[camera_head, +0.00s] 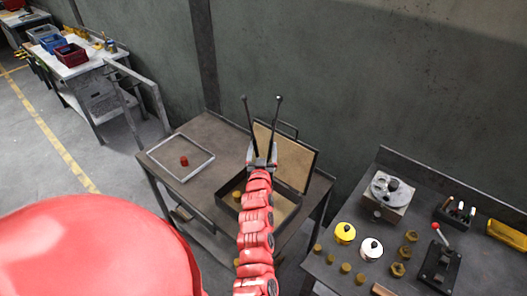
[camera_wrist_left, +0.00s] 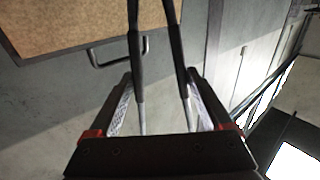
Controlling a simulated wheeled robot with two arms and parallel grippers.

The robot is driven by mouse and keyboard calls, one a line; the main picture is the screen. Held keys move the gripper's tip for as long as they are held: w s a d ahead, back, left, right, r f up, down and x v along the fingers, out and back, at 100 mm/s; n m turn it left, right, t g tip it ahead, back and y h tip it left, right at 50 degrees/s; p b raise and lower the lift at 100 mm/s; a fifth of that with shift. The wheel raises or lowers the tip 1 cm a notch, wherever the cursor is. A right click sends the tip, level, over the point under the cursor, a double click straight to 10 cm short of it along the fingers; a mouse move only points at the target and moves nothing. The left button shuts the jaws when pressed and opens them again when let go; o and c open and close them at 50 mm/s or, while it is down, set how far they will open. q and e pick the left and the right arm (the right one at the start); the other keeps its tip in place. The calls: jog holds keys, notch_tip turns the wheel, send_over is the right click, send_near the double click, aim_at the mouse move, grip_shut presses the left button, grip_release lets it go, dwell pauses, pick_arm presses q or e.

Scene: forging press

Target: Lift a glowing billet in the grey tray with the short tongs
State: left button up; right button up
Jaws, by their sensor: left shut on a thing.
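The billet end of the tongs cannot be made out. The grey tray (camera_head: 206,165) lies on the left of the table, apart from the tongs. One red glowing billet (camera_head: 184,160) stands in it. My right gripper is not in view.
The open box (camera_head: 290,190), with tan lining and raised lid (camera_head: 296,152), holds a dull yellow piece (camera_head: 237,195). A bench (camera_head: 481,267) at right carries several brass parts, two lidded pots and a lever device. A wall stands behind the table.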

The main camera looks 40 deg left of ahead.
pick_arm(q)
jog(key=shift+w+a, duration=0.1)
jog(key=shift+a, duration=0.1)
jog(key=shift+f, duration=0.1)
jog(key=shift+f+b, duration=1.25)
jog(key=shift+f, duration=0.2)
notch_tip(320, 180, down, 2)
jog(key=shift+b, duration=0.9)
jog(key=shift+o, duration=1.1)
grip_shut()
